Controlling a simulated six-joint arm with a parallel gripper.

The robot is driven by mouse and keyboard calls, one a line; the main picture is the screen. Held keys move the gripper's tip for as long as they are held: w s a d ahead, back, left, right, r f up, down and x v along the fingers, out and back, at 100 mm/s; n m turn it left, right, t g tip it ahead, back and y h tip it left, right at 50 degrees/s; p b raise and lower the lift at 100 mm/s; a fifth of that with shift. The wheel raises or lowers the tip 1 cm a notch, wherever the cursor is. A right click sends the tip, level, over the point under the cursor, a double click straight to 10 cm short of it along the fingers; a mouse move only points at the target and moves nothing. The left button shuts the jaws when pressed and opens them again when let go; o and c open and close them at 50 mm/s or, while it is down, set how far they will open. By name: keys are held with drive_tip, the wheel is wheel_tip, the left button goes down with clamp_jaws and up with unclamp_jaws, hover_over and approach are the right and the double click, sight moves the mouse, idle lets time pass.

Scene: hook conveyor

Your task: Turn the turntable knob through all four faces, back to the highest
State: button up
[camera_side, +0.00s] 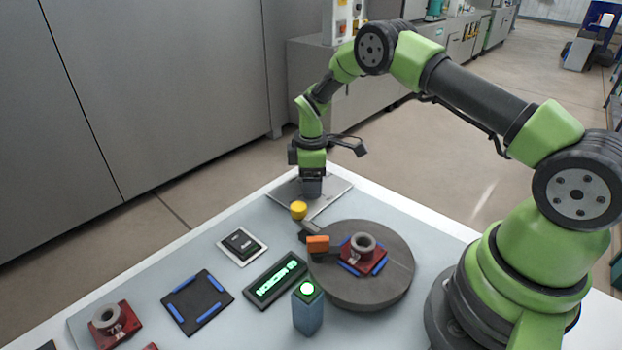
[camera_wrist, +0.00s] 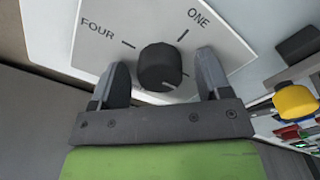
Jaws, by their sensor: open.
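The dark round knob (camera_wrist: 160,66) sits on a pale dial plate (camera_wrist: 225,35) lettered ONE and FOUR, with tick marks. A small pale mark shows low on the knob, on its right side. My gripper (camera_wrist: 162,75) is open, with one finger on each side of the knob and a gap visible at each. In the side view my gripper (camera_side: 312,186) is low over the plate (camera_side: 337,191) and hides the knob. The turntable (camera_side: 350,292) is a grey disc bearing a red part (camera_side: 362,252) with a grey ring, between blue strips.
An orange-tipped clamp (camera_side: 317,244) stands at the turntable's left edge. A yellow button (camera_side: 298,211), a lit green display (camera_side: 276,280), a blue post (camera_side: 307,315) with a green light, a black pad (camera_side: 197,302) and another red part (camera_side: 112,325) stand nearby.

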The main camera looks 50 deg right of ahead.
drive_tip(key=shift+c, duration=0.3)
drive_tip(key=c, duration=0.9)
drive_tip(key=shift+o, duration=0.2)
drive_tip(key=shift+m, duration=0.3)
drive_tip(key=m, duration=0.3)
drive_tip(key=shift+m, duration=0.3)
drive_tip(key=m, duration=0.9)
drive_tip(key=shift+m, duration=2.3)
